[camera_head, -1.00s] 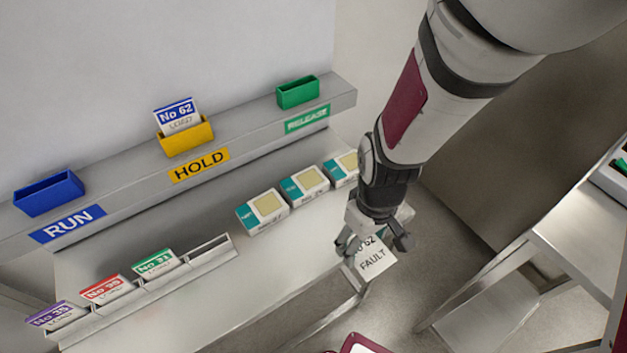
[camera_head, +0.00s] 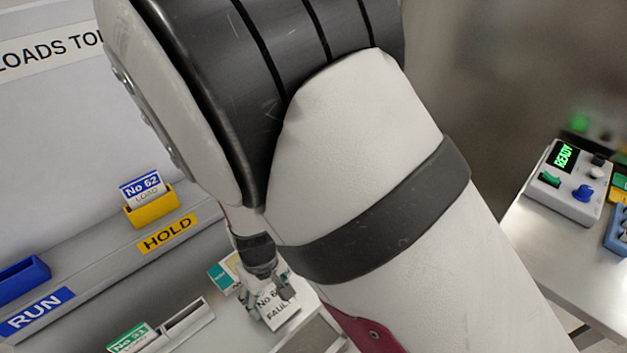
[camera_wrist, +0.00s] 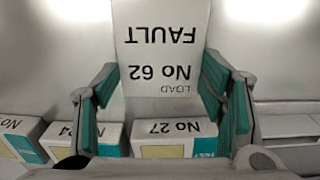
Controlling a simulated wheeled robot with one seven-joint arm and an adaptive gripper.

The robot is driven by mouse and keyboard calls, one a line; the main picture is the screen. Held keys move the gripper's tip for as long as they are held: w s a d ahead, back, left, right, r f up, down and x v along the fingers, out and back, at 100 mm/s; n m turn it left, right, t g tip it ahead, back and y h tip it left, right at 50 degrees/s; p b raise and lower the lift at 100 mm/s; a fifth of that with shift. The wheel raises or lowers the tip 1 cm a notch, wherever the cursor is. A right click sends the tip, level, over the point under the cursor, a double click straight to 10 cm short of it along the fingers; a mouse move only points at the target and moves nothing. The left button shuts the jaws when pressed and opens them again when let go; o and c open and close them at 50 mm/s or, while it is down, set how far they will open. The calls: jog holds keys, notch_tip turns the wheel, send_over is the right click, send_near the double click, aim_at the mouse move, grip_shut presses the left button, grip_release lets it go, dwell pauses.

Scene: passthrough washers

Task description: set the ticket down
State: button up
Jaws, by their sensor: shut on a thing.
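The ticket (camera_head: 281,314) is a white card that reads No 62 FAULT. My gripper (camera_head: 268,292) is shut on it, low in the head view beside the arm. In the wrist view the ticket (camera_wrist: 160,45) appears upside down between the green-padded fingers of my gripper (camera_wrist: 163,88). Boxes lie beyond the ticket's lower edge there, one marked No 27 (camera_wrist: 175,138). I cannot tell whether the ticket touches the bench. My arm hides much of the bench in the head view.
A shelf holds a blue holder (camera_head: 22,279) over RUN and a yellow holder (camera_head: 152,208) over HOLD with another No 62 card (camera_head: 142,187). A rack holds a green-topped card (camera_head: 130,340). A control box (camera_head: 570,182) showing READY stands on the right table.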

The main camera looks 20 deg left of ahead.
aim_at(269, 298)
jog(key=shift+f, duration=0.4)
jog(key=shift+f, duration=0.15)
jog(key=o, duration=0.8)
notch_tip(269, 298, up, 12)
jog(key=p, duration=0.6)
jog(key=shift+r, duration=0.2)
